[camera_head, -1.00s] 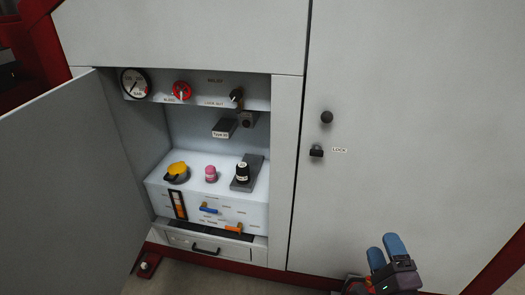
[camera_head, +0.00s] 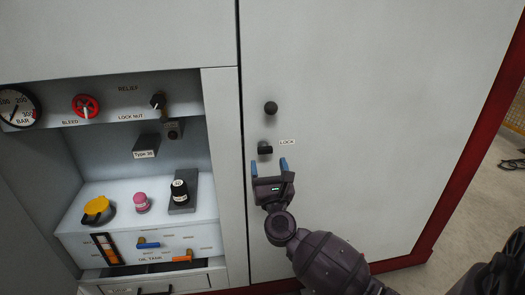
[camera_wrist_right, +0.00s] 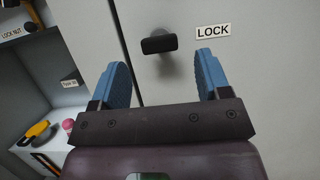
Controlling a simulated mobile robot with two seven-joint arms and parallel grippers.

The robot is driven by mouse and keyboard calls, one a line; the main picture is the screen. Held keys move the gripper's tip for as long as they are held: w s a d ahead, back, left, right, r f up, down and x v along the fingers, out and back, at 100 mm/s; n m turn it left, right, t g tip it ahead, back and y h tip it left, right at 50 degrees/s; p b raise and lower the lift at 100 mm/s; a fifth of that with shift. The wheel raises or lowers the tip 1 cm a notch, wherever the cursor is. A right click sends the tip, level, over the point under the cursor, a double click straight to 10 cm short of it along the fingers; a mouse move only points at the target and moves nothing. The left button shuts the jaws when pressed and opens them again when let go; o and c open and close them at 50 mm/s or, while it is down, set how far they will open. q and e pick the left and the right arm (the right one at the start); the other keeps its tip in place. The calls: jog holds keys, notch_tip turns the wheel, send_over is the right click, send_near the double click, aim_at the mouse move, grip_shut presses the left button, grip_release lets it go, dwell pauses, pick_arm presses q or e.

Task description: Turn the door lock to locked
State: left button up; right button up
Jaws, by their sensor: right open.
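The door lock (camera_head: 265,148) is a small black turn handle on the grey door (camera_head: 350,100), beside a white LOCK label (camera_head: 287,142). In the right wrist view the lock (camera_wrist_right: 158,44) shows as a black bar lying roughly level, with the LOCK label (camera_wrist_right: 213,32) to its right. My right gripper (camera_head: 269,166) is open and empty, just below the lock. In the wrist view its blue fingertips (camera_wrist_right: 160,72) stand to the left and right of the lock, apart from it. My left gripper is not in view.
A round black knob (camera_head: 271,108) sits on the door above the lock. Left of the door is an open recess with a gauge (camera_head: 18,106), a red bleed wheel (camera_head: 86,106), a yellow-topped knob (camera_head: 97,210) and a pink cap (camera_head: 142,203).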

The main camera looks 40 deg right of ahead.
aim_at(266, 153)
jog(key=x, duration=0.5)
jog(key=shift+w+d+r, duration=0.1)
jog(key=shift+w+d, duration=0.05)
jog(key=shift+w, duration=0.1)
jog(key=c, duration=0.9)
